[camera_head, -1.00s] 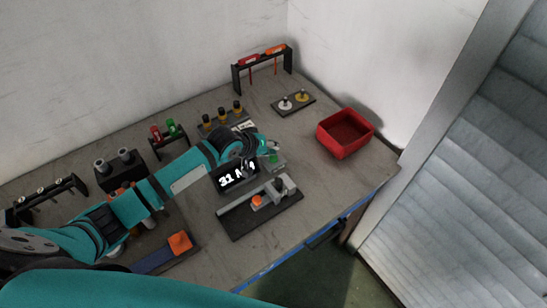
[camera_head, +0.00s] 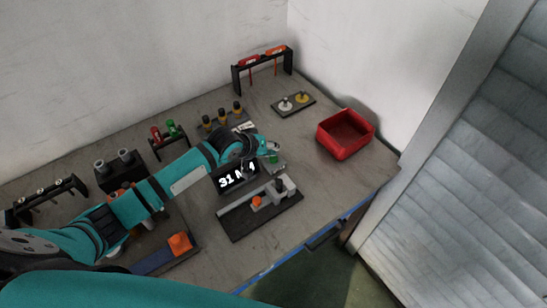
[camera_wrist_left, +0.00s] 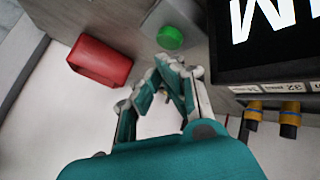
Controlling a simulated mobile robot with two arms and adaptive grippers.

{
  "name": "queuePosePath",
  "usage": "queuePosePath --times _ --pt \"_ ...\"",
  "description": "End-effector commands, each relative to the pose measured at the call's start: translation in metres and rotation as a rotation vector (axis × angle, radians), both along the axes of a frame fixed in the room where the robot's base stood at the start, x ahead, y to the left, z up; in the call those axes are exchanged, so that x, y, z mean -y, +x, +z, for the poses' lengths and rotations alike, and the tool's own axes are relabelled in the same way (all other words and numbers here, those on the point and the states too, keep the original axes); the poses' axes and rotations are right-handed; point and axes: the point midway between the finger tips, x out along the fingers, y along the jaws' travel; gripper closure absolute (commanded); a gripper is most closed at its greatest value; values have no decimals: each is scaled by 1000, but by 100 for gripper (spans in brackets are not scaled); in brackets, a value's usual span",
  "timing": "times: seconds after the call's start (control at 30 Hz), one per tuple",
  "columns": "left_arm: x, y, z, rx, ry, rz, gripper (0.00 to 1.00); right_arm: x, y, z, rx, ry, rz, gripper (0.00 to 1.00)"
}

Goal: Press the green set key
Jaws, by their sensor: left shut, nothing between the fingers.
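The green set key (camera_head: 274,158) is a round button on a small grey box, to the right of the black display (camera_head: 236,180). It also shows in the left wrist view (camera_wrist_left: 170,38). The display has large white characters, partly covered by my gripper. My left gripper (camera_head: 264,152) is shut and empty, close beside the green key. In the left wrist view its fingertips (camera_wrist_left: 168,68) point toward the key, and a gap shows between them in the picture. I cannot tell the gap in depth. My right gripper is not in view.
A red bin (camera_head: 346,133) stands at the right. A black fixture (camera_head: 258,212) with an orange part lies in front of the display. Yellow-and-black handled tools (camera_head: 222,115) stand behind my arm. A rack with red and orange tools (camera_head: 263,68) stands at the back.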

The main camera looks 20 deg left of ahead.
Motion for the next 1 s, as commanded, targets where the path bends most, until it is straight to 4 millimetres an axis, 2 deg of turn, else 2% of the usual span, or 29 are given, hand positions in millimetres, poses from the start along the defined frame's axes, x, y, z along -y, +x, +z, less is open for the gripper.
queuePosePath --times 1.0 --pt "0 0 -12 0 0 0 100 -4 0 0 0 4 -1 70"
